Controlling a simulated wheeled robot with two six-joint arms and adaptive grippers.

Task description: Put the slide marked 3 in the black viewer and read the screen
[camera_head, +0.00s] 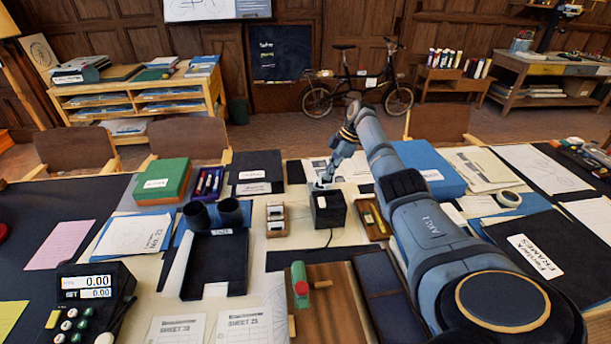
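A small black box (328,210), which looks like the black viewer, stands mid-table with a thin cord at its front. My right arm reaches in from the right, and its gripper (320,184) is just above or at the top of this box. The fingers are small and dark here, so whether they are apart or hold a slide cannot be told. Left of the box is a small pale holder (276,232) with what may be slides in it; no marking 3 is readable. Any screen on the box is not visible from here. My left gripper is not in view.
A black tray (214,282) and two dark cylinders stand left of the holder. A green box (164,180) is behind them. A wooden board (335,318) with a red and green tool lies in front. A display device (95,300) reading 0.00 is at the left.

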